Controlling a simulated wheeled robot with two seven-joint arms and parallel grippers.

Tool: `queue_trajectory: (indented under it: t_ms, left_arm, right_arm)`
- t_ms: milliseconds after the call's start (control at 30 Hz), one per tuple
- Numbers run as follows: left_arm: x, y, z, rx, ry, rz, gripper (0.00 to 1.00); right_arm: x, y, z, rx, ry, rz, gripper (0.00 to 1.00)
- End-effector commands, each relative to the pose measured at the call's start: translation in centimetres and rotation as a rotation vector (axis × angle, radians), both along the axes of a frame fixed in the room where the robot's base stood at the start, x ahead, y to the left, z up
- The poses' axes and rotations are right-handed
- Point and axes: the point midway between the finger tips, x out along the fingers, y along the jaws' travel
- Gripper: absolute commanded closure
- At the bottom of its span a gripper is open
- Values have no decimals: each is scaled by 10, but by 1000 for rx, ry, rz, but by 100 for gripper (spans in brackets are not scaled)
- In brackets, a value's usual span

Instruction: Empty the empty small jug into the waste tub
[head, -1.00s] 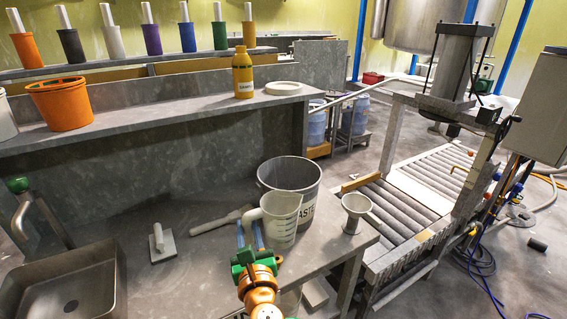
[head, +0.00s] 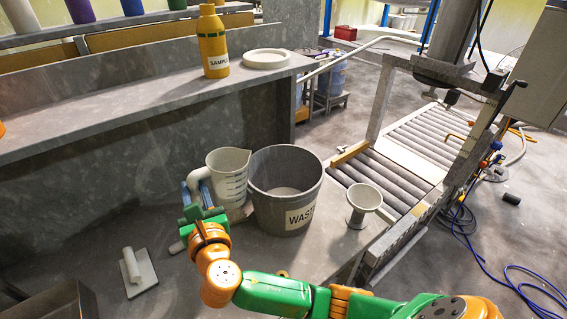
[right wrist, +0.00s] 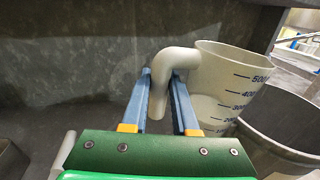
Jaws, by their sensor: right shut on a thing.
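The small jug (head: 232,178) is pale and translucent, with volume marks and a curved handle. My right gripper (head: 197,192) is shut on its handle (right wrist: 172,68), one blue finger on each side in the right wrist view. The jug (right wrist: 228,82) looks close to upright, with a slight lean possible. I cannot tell whether its base is off the bench. A paler zone shows low in its wall; I cannot tell if it is content. The grey waste tub (head: 290,212), labelled "WAST…", stands just right of the jug, its opening upward. My left gripper is not in view.
A pale funnel (head: 362,203) stands right of the tub near the bench edge, with a roller conveyor (head: 395,180) beyond. A white float-like tool (head: 137,272) lies at front left. A shelf behind carries a yellow bottle (head: 212,45) and a white ring (head: 266,59).

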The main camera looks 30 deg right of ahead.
Motion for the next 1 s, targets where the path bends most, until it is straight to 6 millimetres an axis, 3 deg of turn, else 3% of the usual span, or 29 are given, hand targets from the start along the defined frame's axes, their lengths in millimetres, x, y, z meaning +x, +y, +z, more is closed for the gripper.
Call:
queue_trajectory:
  t_ms: [200, 767, 1000]
  left_arm:
    - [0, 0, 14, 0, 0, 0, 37]
    - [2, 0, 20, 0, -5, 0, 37]
    - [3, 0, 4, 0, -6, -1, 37]
  right_arm:
    - [0, -7, 25, 91, 5, -1, 100]
    - [3, -40, 67, 402, 27, 0, 100]
    - [4, -63, 71, 567, 37, 1, 100]
